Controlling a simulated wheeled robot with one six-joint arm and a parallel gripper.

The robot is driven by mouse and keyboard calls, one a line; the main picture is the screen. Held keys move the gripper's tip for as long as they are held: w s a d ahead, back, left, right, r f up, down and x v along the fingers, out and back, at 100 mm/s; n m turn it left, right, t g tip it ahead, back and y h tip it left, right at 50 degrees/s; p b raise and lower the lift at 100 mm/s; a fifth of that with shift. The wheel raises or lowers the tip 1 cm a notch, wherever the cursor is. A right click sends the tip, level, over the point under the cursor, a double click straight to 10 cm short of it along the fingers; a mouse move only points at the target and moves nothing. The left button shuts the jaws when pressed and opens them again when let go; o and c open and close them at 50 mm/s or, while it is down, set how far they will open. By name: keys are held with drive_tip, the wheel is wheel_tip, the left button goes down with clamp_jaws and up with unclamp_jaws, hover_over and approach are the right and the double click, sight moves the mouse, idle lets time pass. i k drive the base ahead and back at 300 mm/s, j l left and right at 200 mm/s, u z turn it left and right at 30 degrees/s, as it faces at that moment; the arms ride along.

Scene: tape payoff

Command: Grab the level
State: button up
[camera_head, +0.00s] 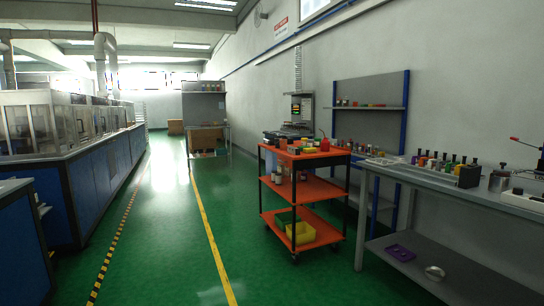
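I cannot make out a level for certain in this view. The grey workbench (475,200) on the right holds a rack of several coloured items (447,168), a metal canister (499,180) and a pale device with a red-knobbed lever (530,178) at the right edge. The bench's lower shelf carries a flat purple piece (401,253) and a silver ring (434,273). Small items on the orange cart are too small to tell apart. My gripper is not in the picture.
An orange three-tier cart (303,188) stands left of the bench, with a yellow bin (300,233) on its bottom tier. A blue-framed shelf unit (371,120) stands by the wall. Blue enclosed machines (90,180) line the left. The green floor (170,235) between is clear.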

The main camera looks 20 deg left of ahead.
sight(291, 150)
drive_tip(key=i+u, duration=0.1)
drive_tip(key=i, duration=4.45)
